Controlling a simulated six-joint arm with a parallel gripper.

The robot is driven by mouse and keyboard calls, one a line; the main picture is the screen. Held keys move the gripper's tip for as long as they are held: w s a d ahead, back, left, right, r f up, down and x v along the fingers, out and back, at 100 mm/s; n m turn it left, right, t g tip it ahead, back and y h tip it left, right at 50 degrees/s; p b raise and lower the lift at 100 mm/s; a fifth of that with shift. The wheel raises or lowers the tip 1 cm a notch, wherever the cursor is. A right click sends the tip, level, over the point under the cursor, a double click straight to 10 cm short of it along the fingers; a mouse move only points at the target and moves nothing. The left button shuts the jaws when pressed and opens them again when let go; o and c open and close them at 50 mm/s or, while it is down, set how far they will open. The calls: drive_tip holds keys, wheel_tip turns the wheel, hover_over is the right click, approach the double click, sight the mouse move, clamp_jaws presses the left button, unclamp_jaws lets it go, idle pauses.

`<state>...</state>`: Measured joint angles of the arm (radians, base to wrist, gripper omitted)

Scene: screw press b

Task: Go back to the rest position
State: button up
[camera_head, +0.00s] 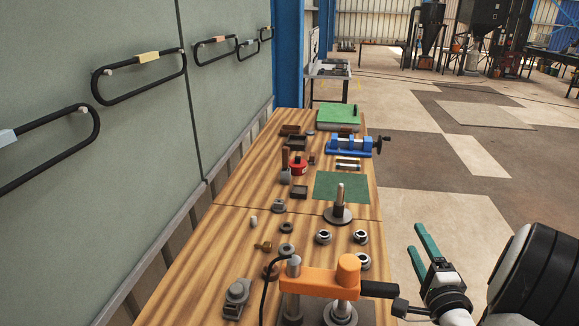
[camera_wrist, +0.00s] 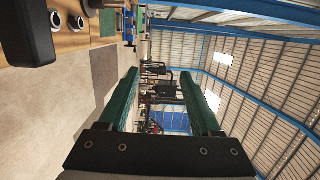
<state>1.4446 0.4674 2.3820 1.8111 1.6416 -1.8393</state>
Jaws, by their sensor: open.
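My gripper (camera_head: 423,252) has two green fingers. In the head view it is to the right of the workbench, past the bench's right edge and over the floor. The fingers stand apart with nothing between them. In the wrist view the fingers of my gripper (camera_wrist: 165,95) are also spread and empty, with the hall's far end between them. An orange screw press (camera_head: 312,282) with a black handle stands at the near end of the wooden workbench (camera_head: 185,285), left of my gripper and apart from it.
Several metal nuts and rings lie on the bench, beside an upright bolt on a round base (camera_head: 338,212). A green mat (camera_head: 342,187) and a blue vise (camera_head: 350,146) are farther back. A grey panel wall (camera_head: 90,150) borders the left. The floor (camera_head: 440,220) on the right is clear.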

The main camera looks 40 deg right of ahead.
drive_tip(key=w+a+r+n+t+y, duration=0.1)
drive_tip(key=w+a+y, duration=0.1)
drive_tip(key=w+a, duration=0.1)
drive_tip(key=w+a+n+y, duration=0.2)
drive_tip(key=w+a, duration=0.1)
drive_tip(key=a, duration=0.1)
drive_tip(key=w+a+r+n+t+y, duration=0.1)
drive_tip(key=w+a+y, duration=0.1)
drive_tip(key=a+y, duration=0.1)
drive_tip(key=shift+w+a+r+t, duration=0.3)
drive_tip(key=shift+w+a+r, duration=0.05)
drive_tip(key=shift+w+a, duration=0.1)
drive_tip(key=w+a+n+g+y, duration=0.1)
drive_tip(key=a+n+g+y, duration=0.25)
drive_tip(key=a+y, duration=0.65)
drive_tip(key=w+a+n+g+y, duration=0.1)
drive_tip(key=a+n+g+y, duration=0.3)
drive_tip(key=a, duration=1.2)
drive_tip(key=s+a+f+n+g+h, duration=0.2)
drive_tip(key=s+a+f+n+g, duration=0.2)
drive_tip(key=s+a+n+g, duration=0.55)
drive_tip(key=s+d+f+m+h, duration=0.1)
drive_tip(key=s+d+f+h, duration=0.1)
drive_tip(key=s+h, duration=0.4)
drive_tip(key=s+d, duration=0.1)
drive_tip(key=s, duration=0.3)
drive_tip(key=shift+f+h, duration=0.2)
drive_tip(key=shift+h, duration=0.1)
